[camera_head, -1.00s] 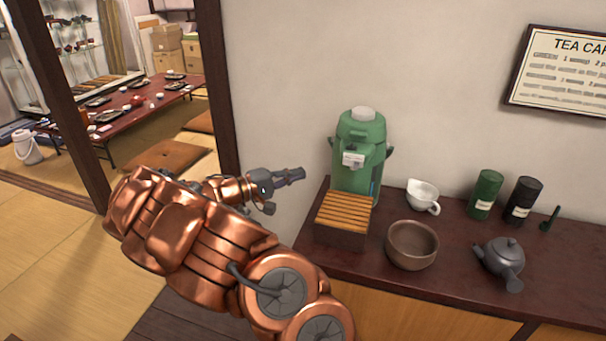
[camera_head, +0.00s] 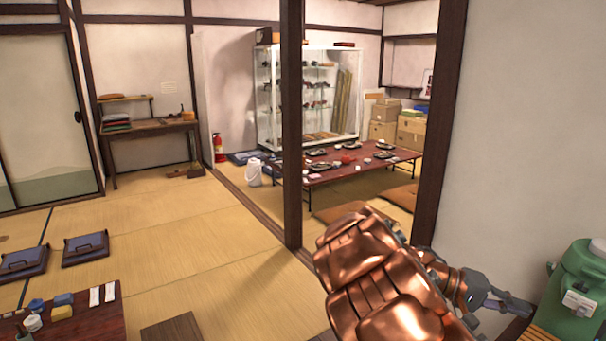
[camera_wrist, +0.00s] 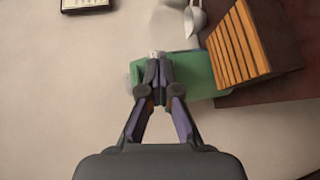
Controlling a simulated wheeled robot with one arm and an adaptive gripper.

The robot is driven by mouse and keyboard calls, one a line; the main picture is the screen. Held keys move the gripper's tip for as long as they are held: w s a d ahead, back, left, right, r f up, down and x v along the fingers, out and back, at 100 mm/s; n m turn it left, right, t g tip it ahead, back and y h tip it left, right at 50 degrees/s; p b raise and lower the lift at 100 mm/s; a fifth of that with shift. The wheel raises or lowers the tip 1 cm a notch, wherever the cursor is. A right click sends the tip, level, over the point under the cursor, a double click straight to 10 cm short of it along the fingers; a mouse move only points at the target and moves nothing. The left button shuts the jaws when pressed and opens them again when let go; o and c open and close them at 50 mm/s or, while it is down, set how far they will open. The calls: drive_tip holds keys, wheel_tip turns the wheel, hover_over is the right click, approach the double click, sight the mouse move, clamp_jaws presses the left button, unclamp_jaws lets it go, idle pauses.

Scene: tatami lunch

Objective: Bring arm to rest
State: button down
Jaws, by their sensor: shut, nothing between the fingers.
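My gripper (camera_head: 514,306) is at the lower right of the head view, at the end of my copper-coloured folded arm. It is shut and empty. In the wrist view my gripper (camera_wrist: 158,62) shows with its fingertips together, in front of the green dispenser (camera_wrist: 200,75). The green dispenser (camera_head: 582,290) also stands at the right edge of the head view, to the right of my gripper. I cannot tell the exact gap between them. The slatted wooden box (camera_wrist: 240,50) is right of the fingers in the wrist view.
A dark post (camera_head: 292,120) and a wall edge (camera_head: 440,130) frame an opening to a room with a low red table (camera_head: 335,175). A small table (camera_head: 90,318) is at the lower left, with blue cushions (camera_head: 86,248) behind it. Open tatami (camera_head: 170,225) lies between.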

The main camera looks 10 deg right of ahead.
drive_tip(key=s+a+n+t+y+p, duration=0.2)
drive_tip(key=s+a+y, duration=0.2)
drive_tip(key=a, duration=0.7)
drive_tip(key=s+a+n+t+y+p, duration=0.2)
drive_tip(key=s+a+y, duration=0.2)
drive_tip(key=s+a, duration=0.3)
drive_tip(key=s+a+n+t+y+p, duration=0.2)
drive_tip(key=s+a+y, duration=0.3)
drive_tip(key=a, duration=1.1)
drive_tip(key=shift+s+r, duration=0.2)
